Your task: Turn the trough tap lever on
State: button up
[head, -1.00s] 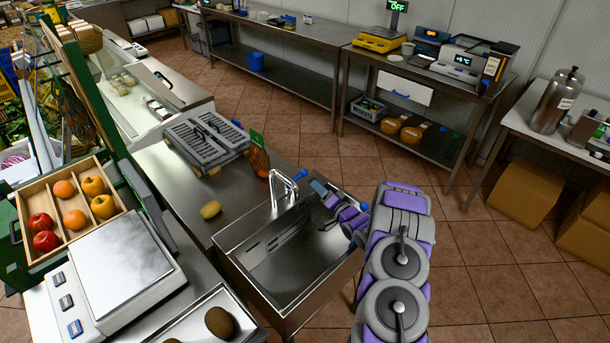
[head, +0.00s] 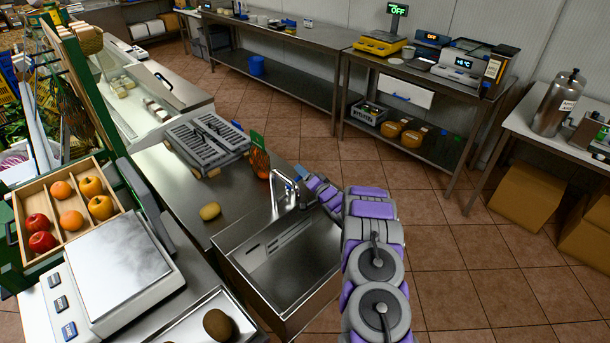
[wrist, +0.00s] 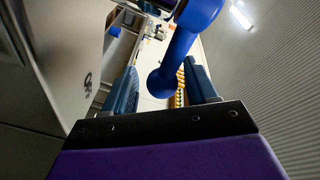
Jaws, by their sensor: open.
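The metal trough (head: 300,250) is a steel sink set in the counter, with a bent chrome tap (head: 280,188) at its back edge. The blue tap lever (wrist: 182,50), a rod with a rounded knob, stands between my gripper's two fingers in the wrist view. My gripper (wrist: 160,70) is open, with a dark blue finger on each side of the lever. I cannot tell whether either finger touches it. In the head view my gripper (head: 304,182) is right beside the tap, and the lever is mostly hidden there.
A potato (head: 210,211) and a grey crate-like rack (head: 207,143) sit on the counter left of the tap. A scale (head: 115,275) and a fruit box (head: 24,205) stand at the left. Tiled floor (head: 470,240) is open at the right.

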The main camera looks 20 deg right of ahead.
grip_shut()
dwell(0.4)
